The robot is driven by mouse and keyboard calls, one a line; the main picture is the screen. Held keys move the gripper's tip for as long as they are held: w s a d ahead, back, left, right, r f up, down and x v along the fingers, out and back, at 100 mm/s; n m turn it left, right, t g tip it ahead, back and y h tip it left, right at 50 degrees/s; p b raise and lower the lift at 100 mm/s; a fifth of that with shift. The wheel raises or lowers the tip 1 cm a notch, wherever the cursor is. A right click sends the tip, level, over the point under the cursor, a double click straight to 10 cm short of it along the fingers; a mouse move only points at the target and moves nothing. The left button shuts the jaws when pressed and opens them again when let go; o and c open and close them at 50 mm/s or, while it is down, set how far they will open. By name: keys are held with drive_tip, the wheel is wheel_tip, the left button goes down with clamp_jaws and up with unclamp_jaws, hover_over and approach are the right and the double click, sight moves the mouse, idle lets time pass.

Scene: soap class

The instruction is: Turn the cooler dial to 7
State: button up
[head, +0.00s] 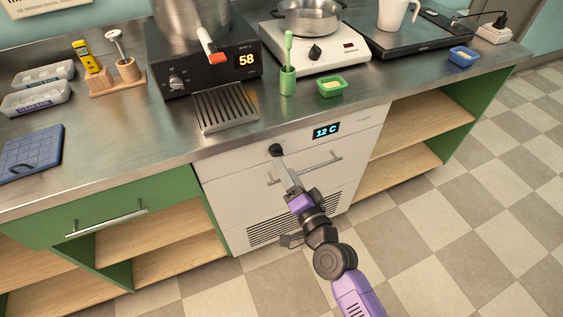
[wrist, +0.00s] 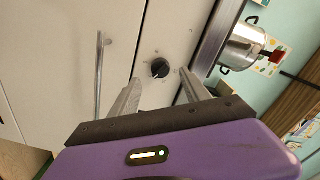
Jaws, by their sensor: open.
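The cooler (head: 225,180) is a white unit under the steel counter, with a lit display (head: 326,130) reading 12 C. Its black round dial (head: 276,150) sits at the upper left of the front; in the wrist view the dial (wrist: 160,68) shows a pale pointer mark and small marks around it. My gripper (head: 284,160) is in front of the cooler, just below the dial. In the wrist view my gripper (wrist: 163,85) is open, its two fingers apart on either side of the dial, with nothing between them touching it that I can see.
A horizontal handle (head: 322,164) sticks out from the cooler front near my gripper. A vent grille (head: 270,232) is below. Above on the counter stand a black machine showing 58 (head: 205,70), a drip grate (head: 225,108), a green cup (head: 288,80) and a green dish (head: 331,87).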

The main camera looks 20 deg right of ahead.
drive_tip(key=shift+s, duration=1.1)
drive_tip(key=s+r+n+g+p, duration=0.1)
drive_tip(key=s+r+n+p, duration=0.3)
drive_tip(key=s, duration=1.4)
drive_tip(key=s+r+n+g+p, duration=0.2)
drive_tip(key=s+r+n, duration=0.6)
drive_tip(key=s, duration=1)
wheel_tip(320, 180, up, 4)
drive_tip(key=shift+f+p, duration=0.2)
drive_tip(key=shift+p, duration=0.7)
